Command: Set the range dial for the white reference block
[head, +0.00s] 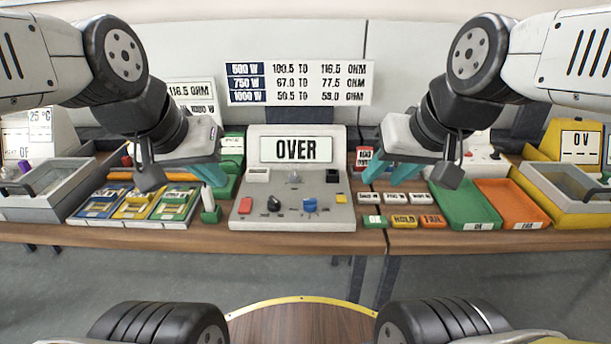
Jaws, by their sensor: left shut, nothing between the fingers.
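The grey meter console (330,218) stands in the middle of the table, and its display (296,149) reads "OVER". On its face are a black knob (273,204) and a blue knob (310,205); I cannot tell which is the range dial. Small white labelled blocks (370,198) lie right of the console; I cannot tell whether one is the white reference block. My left gripper (214,178) is shut and empty, above and left of the console. My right gripper (390,178) has its teal fingers apart, empty, right of the console.
A white-topped green piece (210,210) stands below my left gripper. A card tray (118,221) is at left, green (450,212) and orange (531,212) trays at right. A resistance chart (298,83) hangs behind. Grey (40,207) and yellow-based (570,213) stations flank these.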

